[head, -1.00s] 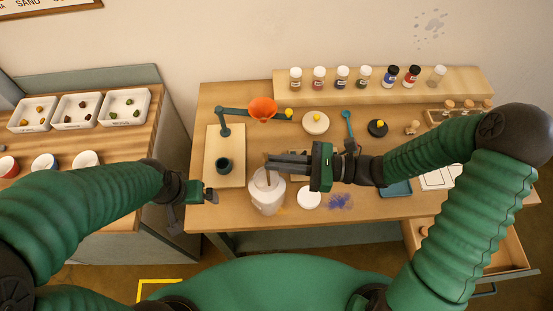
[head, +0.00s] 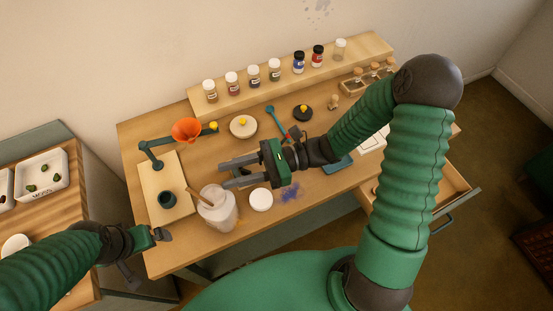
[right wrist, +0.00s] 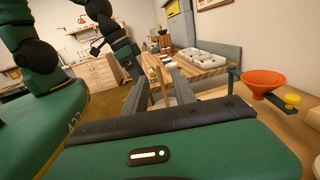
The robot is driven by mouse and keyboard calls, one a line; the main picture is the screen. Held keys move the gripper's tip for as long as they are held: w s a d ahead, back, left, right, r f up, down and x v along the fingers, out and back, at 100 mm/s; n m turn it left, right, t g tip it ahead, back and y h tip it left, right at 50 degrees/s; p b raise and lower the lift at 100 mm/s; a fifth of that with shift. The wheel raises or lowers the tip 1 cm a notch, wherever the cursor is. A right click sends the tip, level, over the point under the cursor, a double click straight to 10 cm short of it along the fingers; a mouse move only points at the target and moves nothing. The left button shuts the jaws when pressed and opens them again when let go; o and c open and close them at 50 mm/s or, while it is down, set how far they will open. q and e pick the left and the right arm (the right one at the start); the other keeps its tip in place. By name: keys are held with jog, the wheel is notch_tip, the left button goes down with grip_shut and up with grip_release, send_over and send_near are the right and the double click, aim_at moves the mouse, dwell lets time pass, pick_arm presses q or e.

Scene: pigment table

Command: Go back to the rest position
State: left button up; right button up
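My right gripper (head: 226,174) is open and empty in the head view, with its two fingers apart. It hangs over the table just behind and right of a whitish jar (head: 219,215). A brown stick (head: 200,197) leans in the jar's mouth, apart from the fingers. The right wrist view shows the same open fingers (right wrist: 160,85) with nothing between them. My left gripper (head: 148,255) is low at the table's front left corner, fingers spread and empty.
A dark cup (head: 167,199) and an orange funnel (head: 186,130) on an arm stand to the left. Bottles (head: 254,74) line the back shelf. A drawer (head: 449,190) stands open at right.

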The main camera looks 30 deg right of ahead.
jog(key=s+d+b, duration=0.1)
jog(key=s+d, duration=0.1)
jog(key=d, duration=1)
jog(key=shift+d, duration=0.25)
